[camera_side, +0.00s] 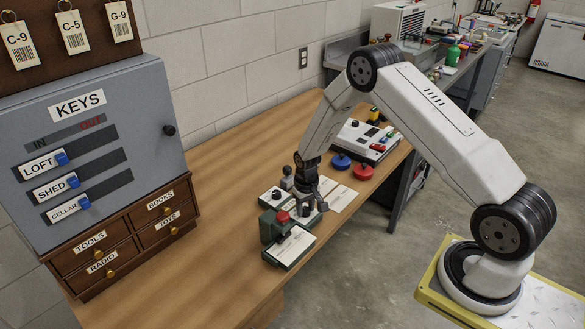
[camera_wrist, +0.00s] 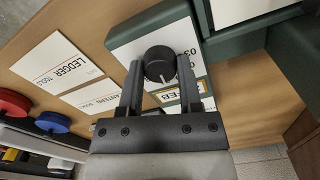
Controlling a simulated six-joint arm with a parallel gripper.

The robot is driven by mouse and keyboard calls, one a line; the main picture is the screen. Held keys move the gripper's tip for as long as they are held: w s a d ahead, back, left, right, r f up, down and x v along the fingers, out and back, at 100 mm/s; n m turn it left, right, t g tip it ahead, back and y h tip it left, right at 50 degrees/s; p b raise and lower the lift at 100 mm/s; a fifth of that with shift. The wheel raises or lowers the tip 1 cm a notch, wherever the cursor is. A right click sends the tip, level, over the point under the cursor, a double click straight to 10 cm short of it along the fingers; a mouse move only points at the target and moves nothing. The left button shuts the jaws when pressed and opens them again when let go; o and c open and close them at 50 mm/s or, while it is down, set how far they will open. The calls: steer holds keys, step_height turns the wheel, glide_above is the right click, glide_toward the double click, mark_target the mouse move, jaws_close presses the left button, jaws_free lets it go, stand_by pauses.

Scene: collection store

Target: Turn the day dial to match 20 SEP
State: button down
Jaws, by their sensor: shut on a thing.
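My gripper (camera_wrist: 160,70) is shut on a round black dial (camera_wrist: 160,65) in the wrist view, one finger on each side of it. A pale pointer mark shows on the dial's lower edge. The dial sits on a white-topped panel with dark green sides (camera_wrist: 120,38). In the side view my gripper (camera_side: 309,208) is down at the panel (camera_side: 268,197), and the held dial is mostly hidden. Another black knob (camera_side: 276,194) shows to its left.
A green stamp-like device with a red knob (camera_side: 282,216) stands just in front. Cards, one marked LEDGER (camera_wrist: 57,62), lie beside the panel. A blue disc (camera_side: 341,160) and a red disc (camera_side: 363,172) lie behind. Small drawers (camera_side: 125,235) stand left; the front-left tabletop is clear.

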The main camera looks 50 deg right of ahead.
mark_target(305, 209)
steer(key=shift+m, duration=1.2)
steer(key=shift+c, duration=1.4)
jaws_free()
steer(key=shift+r, duration=0.1)
steer(key=shift+r, duration=3.85)
